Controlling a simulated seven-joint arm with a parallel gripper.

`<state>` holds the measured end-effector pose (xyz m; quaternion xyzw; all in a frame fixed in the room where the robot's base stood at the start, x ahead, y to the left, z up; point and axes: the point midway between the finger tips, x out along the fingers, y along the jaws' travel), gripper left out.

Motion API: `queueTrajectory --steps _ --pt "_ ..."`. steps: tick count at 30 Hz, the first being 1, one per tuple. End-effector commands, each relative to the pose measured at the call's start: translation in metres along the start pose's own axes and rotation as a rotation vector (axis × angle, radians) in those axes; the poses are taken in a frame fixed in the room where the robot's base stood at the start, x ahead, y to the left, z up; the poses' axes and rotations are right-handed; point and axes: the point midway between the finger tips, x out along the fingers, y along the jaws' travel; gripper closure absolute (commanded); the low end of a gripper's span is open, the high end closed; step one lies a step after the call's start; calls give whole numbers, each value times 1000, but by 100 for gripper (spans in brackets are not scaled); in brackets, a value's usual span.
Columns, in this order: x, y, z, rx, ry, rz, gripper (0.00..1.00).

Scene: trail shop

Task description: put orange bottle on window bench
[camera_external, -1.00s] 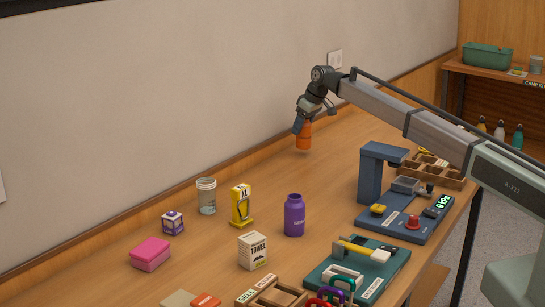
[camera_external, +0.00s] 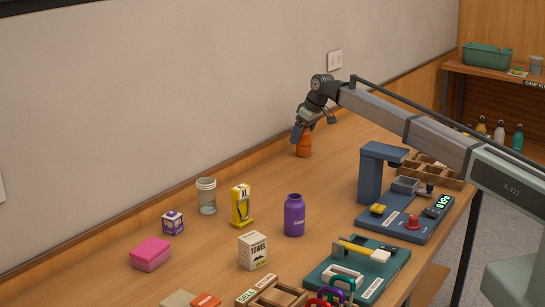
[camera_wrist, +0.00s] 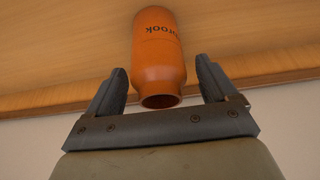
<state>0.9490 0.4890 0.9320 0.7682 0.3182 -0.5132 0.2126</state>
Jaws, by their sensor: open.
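The orange bottle (camera_external: 304,147) stands upright on the long wooden bench (camera_external: 265,180), near the wall at the far part. In the wrist view the orange bottle (camera_wrist: 158,58) has dark lettering, and its open neck points toward my gripper. My gripper (camera_external: 299,131) is at the top of the bottle. In the wrist view my gripper (camera_wrist: 161,68) is open, with one finger on each side of the neck and a visible gap on both sides. No sign names this surface as the window bench.
A purple bottle (camera_external: 294,216), yellow box (camera_external: 241,206), clear jar (camera_external: 207,197), pink block (camera_external: 150,254) and towel box (camera_external: 252,250) stand nearer the camera. A blue press-like device (camera_external: 371,178) is to the right. Bench around the orange bottle is clear; the wall is close behind.

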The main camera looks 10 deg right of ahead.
Motion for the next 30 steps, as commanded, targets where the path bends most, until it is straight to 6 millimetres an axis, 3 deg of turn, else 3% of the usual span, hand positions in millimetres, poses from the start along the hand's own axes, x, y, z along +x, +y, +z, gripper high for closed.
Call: queueTrajectory --steps 5,10,24,30 --pt "-1 0 -1 0 0 0 14" --pt "-15 0 -1 0 1 0 14" --pt "-98 0 -1 0 1 0 14" --pt "-117 0 -1 0 1 0 14"
